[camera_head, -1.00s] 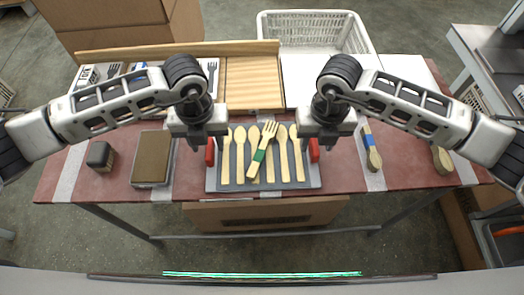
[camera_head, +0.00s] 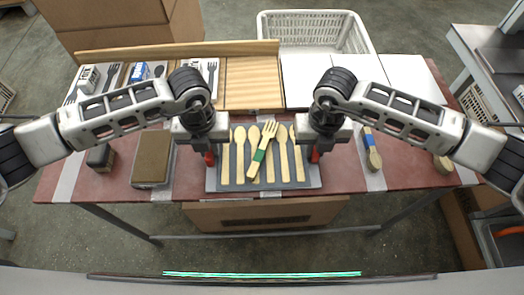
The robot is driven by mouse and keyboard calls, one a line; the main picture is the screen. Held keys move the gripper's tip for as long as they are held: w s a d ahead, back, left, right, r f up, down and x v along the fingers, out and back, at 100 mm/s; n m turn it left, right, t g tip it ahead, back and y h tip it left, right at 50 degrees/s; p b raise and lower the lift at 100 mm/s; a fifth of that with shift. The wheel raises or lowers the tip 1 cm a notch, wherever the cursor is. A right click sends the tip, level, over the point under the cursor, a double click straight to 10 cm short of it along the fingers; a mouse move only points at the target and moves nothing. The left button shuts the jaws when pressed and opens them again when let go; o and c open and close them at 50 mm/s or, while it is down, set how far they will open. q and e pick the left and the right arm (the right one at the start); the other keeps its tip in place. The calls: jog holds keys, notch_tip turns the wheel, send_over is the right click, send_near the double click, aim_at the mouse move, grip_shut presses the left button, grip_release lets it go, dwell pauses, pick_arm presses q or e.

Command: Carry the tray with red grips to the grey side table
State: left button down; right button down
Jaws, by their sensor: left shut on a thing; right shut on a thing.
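A grey tray (camera_head: 232,187) with red grips at its two ends lies on the red table near its front edge. Several wooden spoons and forks lie on it, and one fork (camera_head: 262,152) with a green band lies slanted over the others. My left gripper (camera_head: 209,158) is shut on the tray's left red grip, which it partly hides. My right gripper (camera_head: 315,156) is shut on the right red grip. The tray looks level; I cannot tell that it is off the table. A grey table (camera_head: 490,40) shows at the upper right; I cannot tell whether it is the grey side table.
A brown-topped box (camera_head: 152,157) and a dark block (camera_head: 100,157) stand left of the tray. A blue-banded wooden bundle (camera_head: 372,150) lies to the right. Behind are a wooden board (camera_head: 252,82), white panels (camera_head: 308,78) and a white basket (camera_head: 315,32).

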pick_arm(q)
jog(key=shift+r, duration=0.1)
pick_arm(e)
jog(key=shift+r, duration=0.1)
